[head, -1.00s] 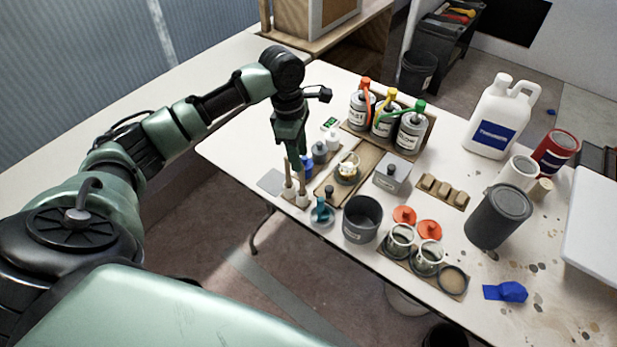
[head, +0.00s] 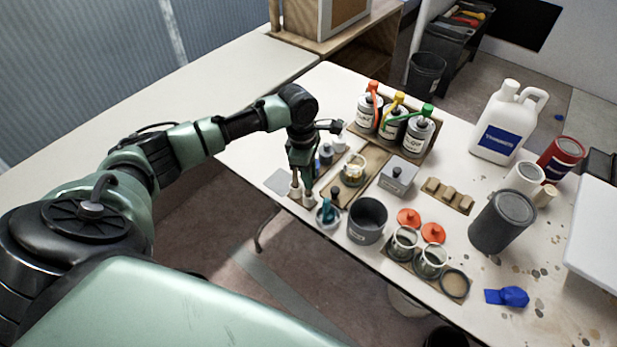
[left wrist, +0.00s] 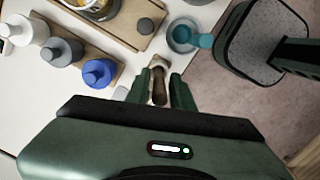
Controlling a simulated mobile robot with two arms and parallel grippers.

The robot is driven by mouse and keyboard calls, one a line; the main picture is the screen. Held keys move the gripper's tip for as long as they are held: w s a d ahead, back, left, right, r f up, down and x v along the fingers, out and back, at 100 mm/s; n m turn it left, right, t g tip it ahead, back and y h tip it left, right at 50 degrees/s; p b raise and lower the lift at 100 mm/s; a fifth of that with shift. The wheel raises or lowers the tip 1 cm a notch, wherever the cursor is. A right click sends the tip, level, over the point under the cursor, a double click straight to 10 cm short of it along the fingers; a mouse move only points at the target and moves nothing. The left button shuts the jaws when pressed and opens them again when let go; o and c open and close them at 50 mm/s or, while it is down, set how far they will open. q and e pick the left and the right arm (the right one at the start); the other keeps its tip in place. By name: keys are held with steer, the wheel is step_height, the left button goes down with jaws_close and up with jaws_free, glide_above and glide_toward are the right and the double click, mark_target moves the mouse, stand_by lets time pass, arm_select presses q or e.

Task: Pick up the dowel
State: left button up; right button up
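Two pale upright stick-like pieces, one at left (head: 295,188) and one at right (head: 308,197), stand at the near left edge of the table; I take the dowel to be one of them. My left gripper (head: 302,168) points down right over them and partly hides them. In the left wrist view a brown, pale-ended piece, seemingly the dowel (left wrist: 158,84), lies between the fingers of my left gripper (left wrist: 160,92). The fingers stand apart on either side of it, with small gaps. My right gripper is not in view.
Close by are a teal brush in a small cup (head: 327,214), a dark grey pot (head: 367,220), a wooden tray (head: 375,160) and small bottles (head: 326,153). Labelled cans (head: 393,122) stand behind. The blue cloth-like item (head: 507,297) lies at right, with free tabletop around it.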

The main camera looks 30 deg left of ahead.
arm_select(q)
jaws_close()
